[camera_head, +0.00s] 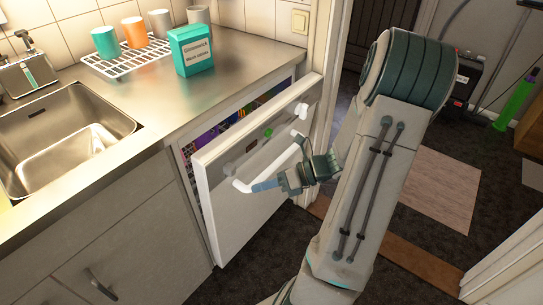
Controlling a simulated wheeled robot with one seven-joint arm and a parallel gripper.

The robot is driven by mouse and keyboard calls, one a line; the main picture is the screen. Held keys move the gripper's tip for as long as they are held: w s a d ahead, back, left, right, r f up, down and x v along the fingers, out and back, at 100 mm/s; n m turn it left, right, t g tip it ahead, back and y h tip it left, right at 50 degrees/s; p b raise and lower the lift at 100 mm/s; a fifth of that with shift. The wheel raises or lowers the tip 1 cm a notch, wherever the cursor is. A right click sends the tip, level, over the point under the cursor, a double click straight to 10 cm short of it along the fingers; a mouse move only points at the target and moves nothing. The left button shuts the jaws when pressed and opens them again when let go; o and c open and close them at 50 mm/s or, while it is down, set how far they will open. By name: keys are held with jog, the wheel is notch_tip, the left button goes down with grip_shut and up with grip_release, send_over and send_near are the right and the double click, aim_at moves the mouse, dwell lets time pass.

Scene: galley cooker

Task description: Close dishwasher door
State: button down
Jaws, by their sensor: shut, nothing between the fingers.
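The dishwasher door (225,185) is a white front panel under the counter. It stands ajar, with a narrow gap at its top and left edges, and colourful shapes (233,129) show inside. A white bar handle (242,186) crosses the door's front. My gripper (256,187) is in front of the door, close to the handle, with its fingers together and nothing held. I cannot tell whether it touches the handle. My arm hides the area right of the door.
A steel sink (60,140) is set in the counter (235,70) at left. A white rack (115,64) with cups and a teal box (191,50) stand on the counter. A cabinet (120,235) is left of the door. Dark floor shows at right.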

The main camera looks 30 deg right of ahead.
jog(key=w+d+f+m+t+b, duration=0.1)
jog(key=d+f+m+t, duration=0.2)
jog(key=d+m+t, duration=0.4)
jog(key=m+t+h+b, duration=0.2)
jog(key=m+t+h, duration=0.3)
jog(key=m, duration=0.5)
send_near(266, 148)
jog(key=b+x, duration=0.3)
jog(key=x, duration=0.2)
jog(key=shift+w+a, duration=0.2)
jog(key=shift+w, duration=0.15)
jog(key=shift+w+a+r, duration=0.1)
jog(key=shift+w+a, duration=0.1)
jog(key=shift+w, duration=0.3)
